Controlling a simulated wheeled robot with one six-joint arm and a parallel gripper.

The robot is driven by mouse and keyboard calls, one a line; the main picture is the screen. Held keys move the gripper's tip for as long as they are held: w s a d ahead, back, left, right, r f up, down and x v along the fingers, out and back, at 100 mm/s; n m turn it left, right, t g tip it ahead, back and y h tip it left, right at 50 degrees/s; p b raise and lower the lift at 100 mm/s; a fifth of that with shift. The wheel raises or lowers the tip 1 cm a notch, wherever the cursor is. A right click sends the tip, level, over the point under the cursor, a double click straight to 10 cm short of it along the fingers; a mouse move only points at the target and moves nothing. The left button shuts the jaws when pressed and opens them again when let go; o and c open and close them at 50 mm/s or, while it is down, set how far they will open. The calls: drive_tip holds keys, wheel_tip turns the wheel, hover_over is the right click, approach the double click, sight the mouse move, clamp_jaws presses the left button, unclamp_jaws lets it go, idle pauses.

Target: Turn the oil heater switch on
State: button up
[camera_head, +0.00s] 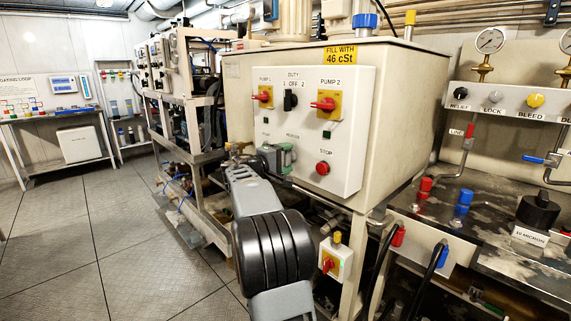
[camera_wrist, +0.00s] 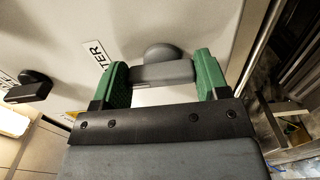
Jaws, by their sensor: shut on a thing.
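The heater switch is a dark grey rotary knob (camera_wrist: 165,53) with a straight bar handle, set in the pale panel. A label ending in "TER" (camera_wrist: 97,55) is beside it in the wrist view. My gripper (camera_wrist: 162,75) has its two green fingers shut on the two ends of the bar, which lies across between them. In the head view my gripper (camera_head: 279,157) is at the lower left of the white control panel (camera_head: 350,125), below a small label. There my gripper hides the knob. I cannot read the switch's position marks.
A similar dark knob (camera_wrist: 30,88) is left of my gripper in the wrist view. In the head view, red pump switches (camera_head: 325,104), a black duty selector (camera_head: 290,100) and a red stop button (camera_head: 322,168) are close by. Open floor (camera_head: 100,235) lies left.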

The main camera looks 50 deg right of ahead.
idle(0.4)
drive_tip(key=o, duration=0.9)
drive_tip(key=shift+o, duration=0.2)
drive_tip(key=shift+a, duration=0.1)
drive_tip(key=w+a+p, duration=0.1)
drive_tip(key=a, duration=1.2)
drive_tip(key=shift+a+p, duration=0.3)
